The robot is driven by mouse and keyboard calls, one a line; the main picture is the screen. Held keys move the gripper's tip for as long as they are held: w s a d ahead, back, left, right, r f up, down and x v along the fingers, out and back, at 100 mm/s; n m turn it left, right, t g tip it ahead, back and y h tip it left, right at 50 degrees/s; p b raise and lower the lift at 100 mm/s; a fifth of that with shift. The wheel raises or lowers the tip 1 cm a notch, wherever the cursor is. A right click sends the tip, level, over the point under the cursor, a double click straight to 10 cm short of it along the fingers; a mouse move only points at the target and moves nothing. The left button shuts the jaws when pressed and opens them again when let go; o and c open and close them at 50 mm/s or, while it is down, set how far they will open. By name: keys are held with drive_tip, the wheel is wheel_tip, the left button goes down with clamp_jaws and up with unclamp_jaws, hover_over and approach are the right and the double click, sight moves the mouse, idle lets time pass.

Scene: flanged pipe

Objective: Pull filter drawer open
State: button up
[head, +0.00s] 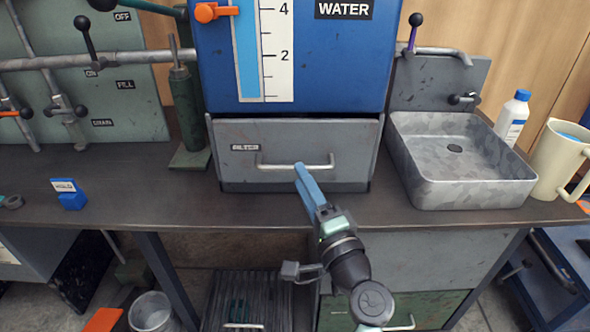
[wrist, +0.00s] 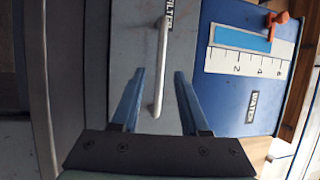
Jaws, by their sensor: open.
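The filter drawer (head: 235,167) is a grey metal front under the blue tank, with a small label at its upper left. It looks shut. Its pale bar handle (head: 270,167) runs sideways across the front. In the wrist view, the drawer front (wrist: 122,45) fills the middle and the handle (wrist: 161,60) shows turned upright. My gripper (head: 302,170) is at the right part of the handle, its blue fingers pointing at the drawer. In the wrist view, my open gripper (wrist: 159,72) has the handle showing between its fingers. I cannot tell whether they touch.
The blue tank (head: 355,60) with a level gauge (head: 278,50) stands above the drawer. A metal sink (head: 445,160), a white bottle (head: 513,118) and a mug (head: 560,160) are on the right. A green stand (head: 185,115) is close on the left. The bench (head: 130,200) in front is mostly clear.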

sight(295, 125)
drive_tip(key=shift+x, duration=2.1)
drive_tip(key=shift+c, duration=0.3)
clamp_jaws()
